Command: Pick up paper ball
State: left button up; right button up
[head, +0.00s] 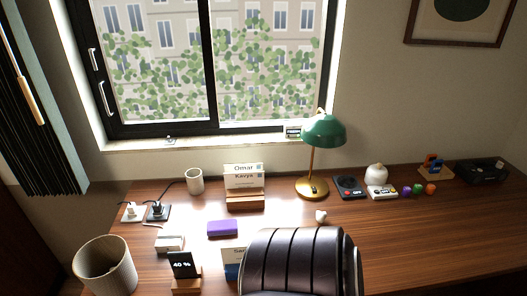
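A small white lump (321,216), which looks like the paper ball, lies on the wooden desk (430,235). It is just behind the top of the black chair back and in front of the green lamp's base. It is too small to make out creases. Neither of my grippers is in view.
A black padded chair back (300,262) covers the desk's front middle. A green lamp (324,130), name-card holder (245,180), white cup (194,181), purple block (222,228) and ribbed bin (105,266) stand around. Small items line the back right; the desk's right front is clear.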

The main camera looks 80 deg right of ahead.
aim_at(321, 216)
jog(key=k+z, duration=0.15)
jog(key=z, duration=2.7)
